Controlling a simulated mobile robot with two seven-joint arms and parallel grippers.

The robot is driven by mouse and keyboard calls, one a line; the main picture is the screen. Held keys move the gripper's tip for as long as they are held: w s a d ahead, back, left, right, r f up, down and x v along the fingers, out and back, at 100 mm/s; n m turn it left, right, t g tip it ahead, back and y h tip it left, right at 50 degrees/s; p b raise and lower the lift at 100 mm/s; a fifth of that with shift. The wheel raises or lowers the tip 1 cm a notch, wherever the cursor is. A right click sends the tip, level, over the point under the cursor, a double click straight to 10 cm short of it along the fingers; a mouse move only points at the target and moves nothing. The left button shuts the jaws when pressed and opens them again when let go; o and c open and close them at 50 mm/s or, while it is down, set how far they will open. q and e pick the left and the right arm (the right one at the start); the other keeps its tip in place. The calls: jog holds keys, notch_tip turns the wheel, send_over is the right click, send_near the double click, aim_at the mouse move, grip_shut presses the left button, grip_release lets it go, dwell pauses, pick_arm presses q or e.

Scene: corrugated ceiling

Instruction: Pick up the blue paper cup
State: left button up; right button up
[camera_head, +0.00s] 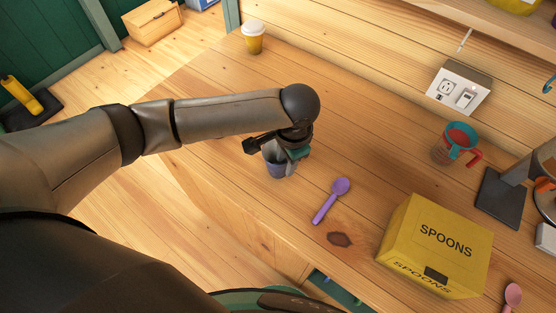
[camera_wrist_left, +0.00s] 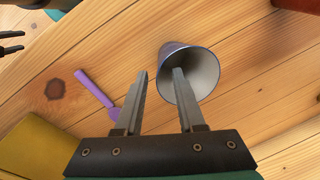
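The blue paper cup (camera_head: 277,167) stands on the wooden counter under my left gripper, which partly hides it. In the left wrist view the cup (camera_wrist_left: 203,66) shows its pale inside and blue rim. My left gripper (camera_wrist_left: 160,75) is open. One finger overlaps the cup's mouth and the other is to the left of the cup, with wood showing between them. I cannot tell whether the first finger is inside the cup or above it. In the left wrist view, my right gripper (camera_wrist_left: 12,42) shows at the upper left edge, its dark fingers apart and empty.
A purple spoon (camera_head: 330,200) lies right of the cup. A yellow SPOONS box (camera_head: 440,243), a pink spoon (camera_head: 512,296) and a red-teal measuring cup (camera_head: 461,138) are farther right. The counter around the blue cup is mostly clear.

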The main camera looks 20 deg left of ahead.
pick_arm(q)
jog(key=shift+w+a+f, duration=0.1)
jog(key=shift+w+f, duration=0.05)
jog(key=shift+f, duration=1.15)
grip_shut()
